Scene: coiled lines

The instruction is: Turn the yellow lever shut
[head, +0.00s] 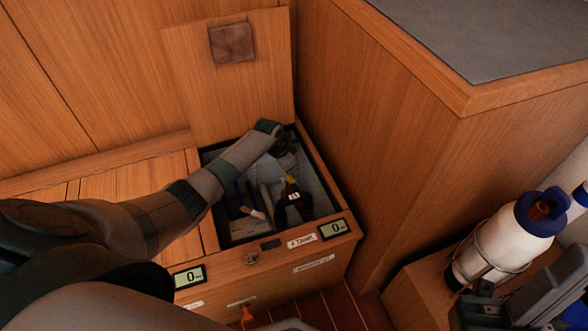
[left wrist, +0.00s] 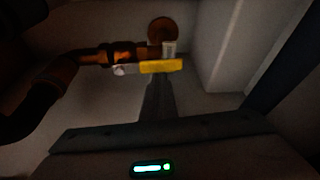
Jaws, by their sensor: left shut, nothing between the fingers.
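The yellow lever (left wrist: 160,66) is a short flat bar in the left wrist view. It lies roughly in line with a copper-coloured pipe (left wrist: 92,56) and its valve fitting. My left gripper (left wrist: 158,84) is shut and empty, its fingertips just below the lever in the picture; I cannot tell whether they touch it. In the head view my left arm reaches down into an open wooden locker (head: 235,236), and a small yellow patch (head: 290,179) shows beside the wrist. The pipe is hidden there. A dark part (head: 482,303) at lower right may be my right gripper; its jaws are unclear.
The locker's raised lid (head: 228,80) stands behind the opening. Close walls surround the arm. Inside are a dark forked item (head: 294,205) and a pale-tipped tool (head: 257,213). A tall wooden cabinet (head: 400,150) stands right; a white and blue bottle (head: 497,245) is at lower right.

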